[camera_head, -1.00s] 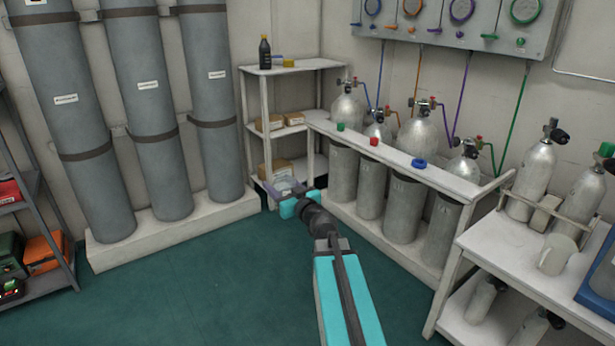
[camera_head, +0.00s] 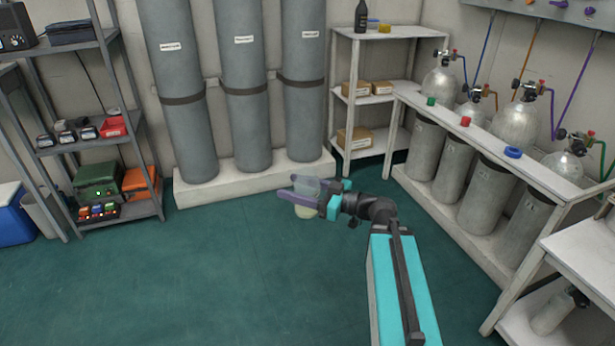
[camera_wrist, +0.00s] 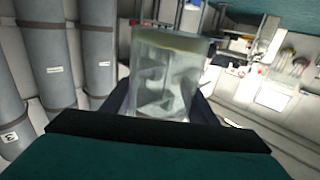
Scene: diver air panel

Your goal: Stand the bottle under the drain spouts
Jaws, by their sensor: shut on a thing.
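My gripper (camera_head: 291,188) is shut on a clear, see-through bottle (camera_head: 306,212) and holds it in the air above the green floor, in front of the tall grey cylinders. A pale yellowish layer shows in the bottle's lower part. In the wrist view the bottle (camera_wrist: 163,78) fills the middle between the dark fingers, with a pale yellow-green band at its picture-top end. I cannot make out the drain spouts in any view.
Tall grey cylinders (camera_head: 241,90) stand on a white plinth (camera_head: 245,181) at the back. A metal shelf unit (camera_head: 95,148) stands left. A white shelf (camera_head: 385,97) and a cylinder rack (camera_head: 480,140) stand right. The floor (camera_head: 220,270) at front left is clear.

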